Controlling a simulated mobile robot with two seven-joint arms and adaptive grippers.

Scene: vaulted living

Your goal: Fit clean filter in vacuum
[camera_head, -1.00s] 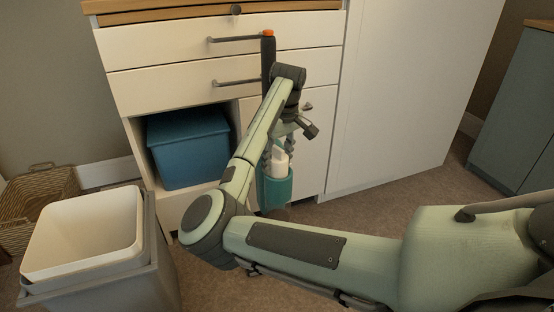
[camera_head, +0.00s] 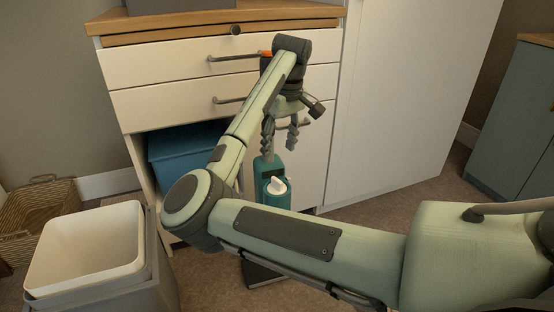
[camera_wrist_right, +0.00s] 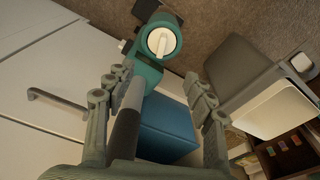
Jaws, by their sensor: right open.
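The vacuum is a teal upright stick (camera_head: 265,165) in front of the drawer unit, with an orange-tipped dark handle and a dark floor head (camera_head: 262,272). A white filter (camera_head: 277,186) with a raised grip sits in the round opening of its teal body. The wrist view also shows the filter (camera_wrist_right: 161,42) inside the teal ring; I cannot tell how deep it sits. My right gripper (camera_head: 281,140) is open above the filter, apart from it. In the wrist view its fingers (camera_wrist_right: 157,92) are spread, with the dark vacuum stick between or beyond them. My left gripper is not visible.
The white drawer unit (camera_head: 150,70) with bar handles stands directly behind the vacuum. A blue box (camera_head: 180,150) sits in its open compartment. A pale bin (camera_head: 90,250) and a wicker basket (camera_head: 40,210) are at left. Carpet is open at right.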

